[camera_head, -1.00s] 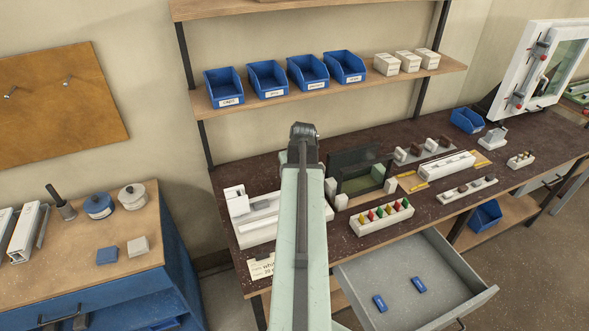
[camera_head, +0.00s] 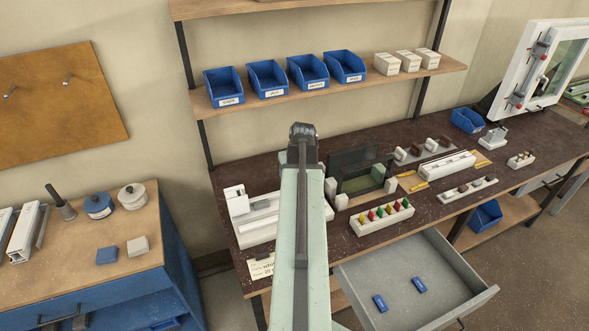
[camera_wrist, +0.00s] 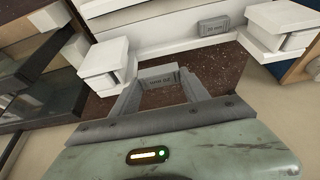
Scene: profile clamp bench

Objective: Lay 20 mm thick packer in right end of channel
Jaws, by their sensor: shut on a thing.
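My gripper (camera_wrist: 160,92) is shut on a small grey packer (camera_wrist: 158,76) with dark lettering that appears upside down and reads like "20 mm". The packer is over the dark bench top, in front of the long white channel (camera_wrist: 165,50); I cannot tell its height. A second grey packer (camera_wrist: 213,25) with a similar marking lies in the channel, right of centre in the wrist view. The channel also shows in the head view (camera_head: 262,228), where my arm hides its right part, the gripper and the held packer.
White clamp blocks stand at the left (camera_wrist: 105,62) and right (camera_wrist: 278,28) in the wrist view. An open grey drawer (camera_head: 412,275) juts out in front.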

